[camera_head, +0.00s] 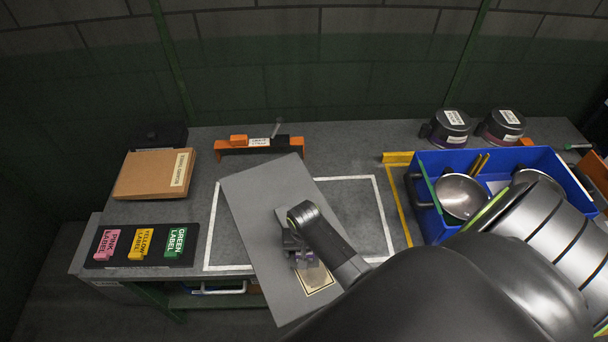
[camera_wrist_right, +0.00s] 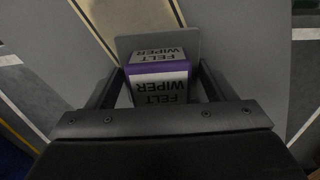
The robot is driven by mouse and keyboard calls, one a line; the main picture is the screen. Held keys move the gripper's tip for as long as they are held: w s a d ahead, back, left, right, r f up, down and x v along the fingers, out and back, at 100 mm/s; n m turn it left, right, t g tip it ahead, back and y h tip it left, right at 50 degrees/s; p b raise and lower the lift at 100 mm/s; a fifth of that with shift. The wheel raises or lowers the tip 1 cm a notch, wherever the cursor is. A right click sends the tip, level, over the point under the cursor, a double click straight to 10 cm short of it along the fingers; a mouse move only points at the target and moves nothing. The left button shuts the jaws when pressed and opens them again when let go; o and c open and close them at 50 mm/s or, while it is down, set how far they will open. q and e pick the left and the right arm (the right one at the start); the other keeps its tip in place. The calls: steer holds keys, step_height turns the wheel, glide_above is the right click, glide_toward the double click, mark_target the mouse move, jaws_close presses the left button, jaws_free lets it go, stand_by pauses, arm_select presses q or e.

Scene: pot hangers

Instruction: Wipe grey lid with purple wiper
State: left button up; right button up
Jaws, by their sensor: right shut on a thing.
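The grey lid (camera_head: 256,203) is a large flat panel lying askew over the white-outlined area of the table. Its near end reaches past the table's front edge. A tan, dark-framed patch (camera_head: 318,283) is on its near right part and also shows in the wrist view (camera_wrist_right: 130,18). My right gripper (camera_head: 303,258) is over the lid, beside that patch. It is shut on the purple wiper (camera_wrist_right: 158,68), a block with a white "FELT WIPER" label. Whether the wiper touches the lid is hidden. My left gripper is not in view.
A blue crate (camera_head: 424,222) with metal bowls stands on the right, two dark pots (camera_head: 450,127) behind it. A brown box (camera_head: 150,174) and a black label board (camera_head: 100,262) are on the left. An orange-black holder (camera_head: 260,146) stands behind the lid.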

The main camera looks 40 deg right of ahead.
mark_target(315, 277)
steer(key=shift+s, duration=0.1)
steer(key=shift+s+a+r+p, duration=0.1)
steer(key=shift+s+p, duration=0.5)
steer(key=shift+p, duration=0.05)
steer(key=shift+s+a+f, duration=0.15)
steer(key=shift+s+a, duration=0.05)
steer(key=shift+s, duration=1)
steer(key=shift+s+a+f, duration=0.1)
steer(key=shift+s+a, duration=0.05)
steer(key=shift+s, duration=1)
steer(key=shift+s+a+f, duration=0.15)
steer(key=shift+s+a, duration=0.05)
steer(key=shift+s, duration=1)
steer(key=shift+s+a+r, duration=0.1)
steer(key=shift+s+a, duration=0.1)
steer(key=shift+s, duration=0.95)
steer(key=shift+w+d, duration=0.15)
steer(key=shift+w, duration=0.8)
steer(key=shift+w+d, duration=0.15)
steer(key=shift+w, duration=0.75)
steer(key=shift+w+d+r, duration=0.1)
steer(key=shift+w+d, duration=0.1)
steer(key=shift+w, duration=1)
steer(key=shift+w+d+r, duration=0.1)
steer(key=shift+w+d, duration=0.1)
steer(key=shift+w, duration=1.05)
steer(key=shift+w+d+r, duration=0.1)
steer(key=shift+w+d, duration=0.1)
steer(key=shift+w, duration=1)
steer(key=shift+s+r, duration=0.1)
